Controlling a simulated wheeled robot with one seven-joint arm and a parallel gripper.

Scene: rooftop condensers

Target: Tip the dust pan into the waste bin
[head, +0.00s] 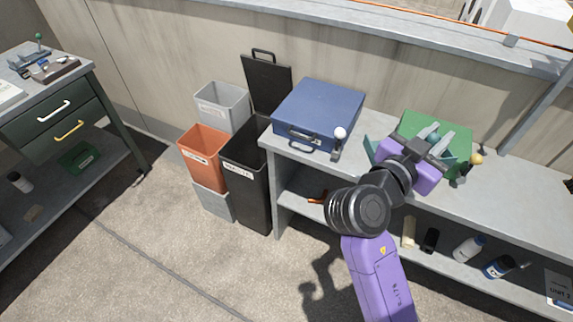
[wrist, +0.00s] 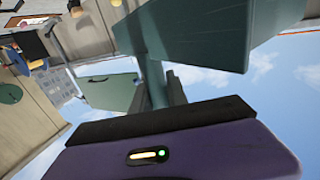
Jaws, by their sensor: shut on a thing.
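The dust pan (head: 369,153) is teal and shows in the head view as pieces beside my gripper (head: 436,147), which covers much of it. In the wrist view the dust pan (wrist: 195,38) is large and close, with its stem between my dark fingers. My gripper is shut on it, above the grey bench. The waste bin (head: 248,185) is tall, black and labelled, left of the bench. Its lid (head: 267,84) stands up open at the back. My gripper is well to the right of the bin. I cannot see what the pan holds.
An orange bin (head: 203,165) and grey bins (head: 222,104) stand left of the waste bin. A blue case (head: 318,112) lies on the bench (head: 358,170) between my gripper and the waste bin. A white-knobbed object (head: 339,140) stands before it. A green case (head: 452,134) is behind my gripper.

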